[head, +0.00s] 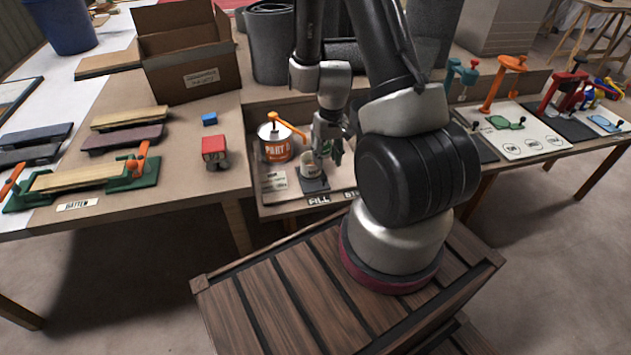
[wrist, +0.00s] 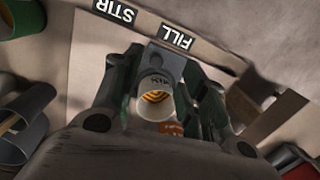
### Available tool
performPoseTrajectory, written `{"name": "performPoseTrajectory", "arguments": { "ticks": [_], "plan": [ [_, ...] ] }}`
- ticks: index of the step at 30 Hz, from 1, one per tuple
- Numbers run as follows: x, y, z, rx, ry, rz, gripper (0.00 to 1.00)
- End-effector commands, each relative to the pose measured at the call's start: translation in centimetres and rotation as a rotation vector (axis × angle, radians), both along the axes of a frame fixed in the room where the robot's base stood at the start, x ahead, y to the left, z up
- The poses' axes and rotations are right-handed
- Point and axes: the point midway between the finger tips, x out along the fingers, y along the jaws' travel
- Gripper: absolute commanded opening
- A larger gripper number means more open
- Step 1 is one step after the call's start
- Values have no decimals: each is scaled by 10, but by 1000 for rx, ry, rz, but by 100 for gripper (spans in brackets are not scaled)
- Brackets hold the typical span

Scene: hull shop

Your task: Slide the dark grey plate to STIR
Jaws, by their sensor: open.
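The dark grey plate (head: 314,186) lies on the bench by the FILL label (head: 319,200). A small pale cup (head: 308,158) stands on it. The STIR label (head: 350,193) is right of FILL, partly hidden by my arm. My gripper (head: 330,150) is open, low over the plate beside the cup. In the wrist view the plate (wrist: 168,60) shows beyond the cup (wrist: 156,104), which has yellow and dark stripes inside. The fingers stand on either side of them. I cannot tell whether they touch the plate. FILL (wrist: 176,38) and STIR (wrist: 115,12) show at the top.
A red block (head: 215,150) and a blue block (head: 209,119) are further left. An open cardboard box (head: 190,60) and grey rolls (head: 270,45) stand behind. Clamps (head: 505,75) occupy the right table.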

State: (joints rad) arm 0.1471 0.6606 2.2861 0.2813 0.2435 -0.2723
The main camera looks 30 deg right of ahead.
Motion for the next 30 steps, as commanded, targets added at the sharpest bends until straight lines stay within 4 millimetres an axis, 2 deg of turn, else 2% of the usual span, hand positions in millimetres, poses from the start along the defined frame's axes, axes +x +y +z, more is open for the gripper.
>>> {"name": "performPoseTrajectory", "arguments": {
  "ticks": [5,12,18,28,30],
  "plan": [
    [8,-3,-9,-16,-39,28,42],
    [8,-1,-49,-14,-35,27,42],
    [8,0,-73,-15,-37,27,42],
    [8,1,-78,-16,-38,28,42],
    [8,1,-78,-16,-38,28,31]
  ]
}}
